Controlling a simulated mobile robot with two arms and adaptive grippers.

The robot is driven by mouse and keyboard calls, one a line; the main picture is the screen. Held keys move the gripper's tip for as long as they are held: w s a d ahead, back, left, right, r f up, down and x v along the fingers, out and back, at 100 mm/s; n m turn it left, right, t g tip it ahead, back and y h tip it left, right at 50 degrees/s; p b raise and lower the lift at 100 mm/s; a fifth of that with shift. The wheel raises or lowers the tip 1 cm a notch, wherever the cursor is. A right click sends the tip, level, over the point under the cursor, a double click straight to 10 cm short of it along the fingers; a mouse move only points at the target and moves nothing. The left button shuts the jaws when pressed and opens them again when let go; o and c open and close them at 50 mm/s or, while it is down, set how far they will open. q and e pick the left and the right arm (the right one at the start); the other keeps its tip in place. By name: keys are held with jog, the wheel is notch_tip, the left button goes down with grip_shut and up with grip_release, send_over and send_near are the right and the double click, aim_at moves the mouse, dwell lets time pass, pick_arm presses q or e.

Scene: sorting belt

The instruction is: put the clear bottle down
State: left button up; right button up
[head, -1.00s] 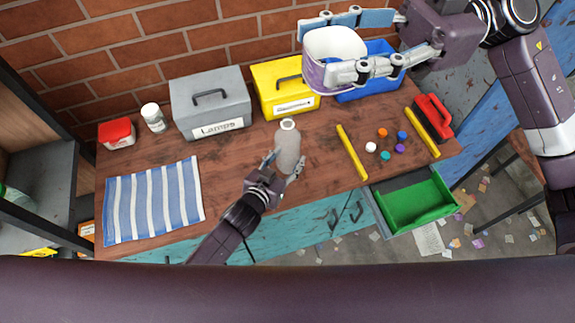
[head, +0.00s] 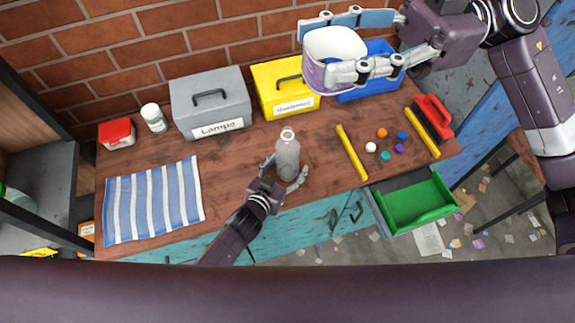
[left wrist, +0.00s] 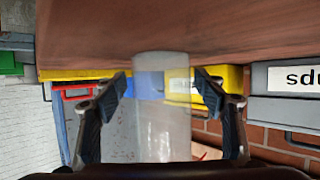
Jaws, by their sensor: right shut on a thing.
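The clear bottle (head: 287,158) stands upright on the wooden table, near its front edge. My left gripper (head: 284,170) is at the bottle, its fingers spread on either side. In the left wrist view the bottle (left wrist: 162,115) is between the fingers, with a narrow gap on each side, so the left gripper (left wrist: 161,92) looks open. My right gripper (head: 345,45) is shut on a white and purple tub (head: 335,42), held above the back of the table. The tub partly hides the blue bin.
A striped cloth (head: 153,200) lies to the left. Grey (head: 210,103) and yellow (head: 284,86) boxes and a blue bin (head: 372,90) line the back. Yellow bars (head: 351,153), small coloured balls (head: 384,155) and a red brush (head: 433,116) lie right. A green drawer (head: 415,203) stands open.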

pick_arm(q)
jog(key=shift+r, duration=0.1)
jog(key=shift+s+a+r, duration=0.1)
jog(key=shift+s, duration=0.15)
jog(key=v, duration=1.1)
jog(key=shift+s+a+r, duration=0.1)
jog(key=shift+s+r, duration=0.1)
